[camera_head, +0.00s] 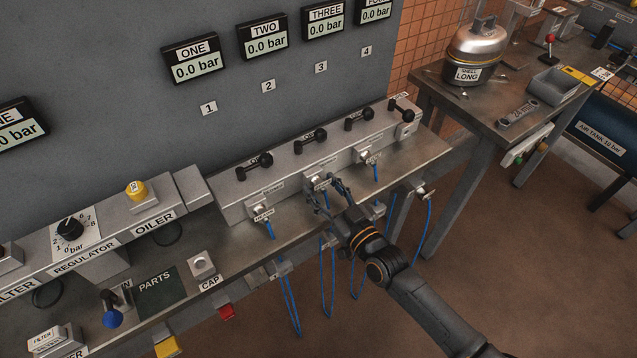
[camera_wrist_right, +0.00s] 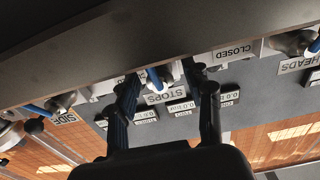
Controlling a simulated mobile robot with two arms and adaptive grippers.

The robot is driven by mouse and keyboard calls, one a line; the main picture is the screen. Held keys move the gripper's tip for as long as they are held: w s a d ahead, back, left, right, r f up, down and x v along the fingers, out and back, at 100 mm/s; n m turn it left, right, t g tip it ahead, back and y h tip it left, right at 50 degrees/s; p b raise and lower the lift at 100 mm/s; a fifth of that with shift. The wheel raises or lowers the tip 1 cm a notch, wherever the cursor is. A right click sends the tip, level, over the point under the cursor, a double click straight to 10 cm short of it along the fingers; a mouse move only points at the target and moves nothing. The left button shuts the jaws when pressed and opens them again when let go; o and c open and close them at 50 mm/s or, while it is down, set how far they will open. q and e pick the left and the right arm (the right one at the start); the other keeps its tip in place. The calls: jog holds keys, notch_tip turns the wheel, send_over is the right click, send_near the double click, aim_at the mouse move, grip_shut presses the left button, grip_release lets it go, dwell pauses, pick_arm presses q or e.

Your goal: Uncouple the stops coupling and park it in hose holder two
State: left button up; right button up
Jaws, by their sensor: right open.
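The stops coupling (camera_wrist_right: 162,77) is a pale metal fitting with a blue hose end, above the upside-down STOPS label in the right wrist view. In the head view it is the second fitting (camera_head: 315,183) from the left on the grey manifold. My right gripper (camera_head: 323,189) is open, with its fingers at this fitting; in the right wrist view the fingers (camera_wrist_right: 165,82) stand either side of the coupling. I cannot tell whether they touch it. Hose holders (camera_head: 283,267) sit along the bench front edge; their numbers are unreadable. My left gripper is not in view.
Other couplings with blue hoses flank it, including one on the left (camera_head: 259,210) and one on the right (camera_head: 364,156). Black valve levers (camera_head: 312,136) line the manifold top. Blue hose loops (camera_head: 328,290) hang below the bench edge. A side table (camera_head: 485,105) stands right.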

aim_at(325, 192)
dwell(0.7)
grip_shut()
jog(key=shift+p+v, duration=1.3)
jog(key=shift+v, duration=1.75)
jog(key=shift+w, duration=0.1)
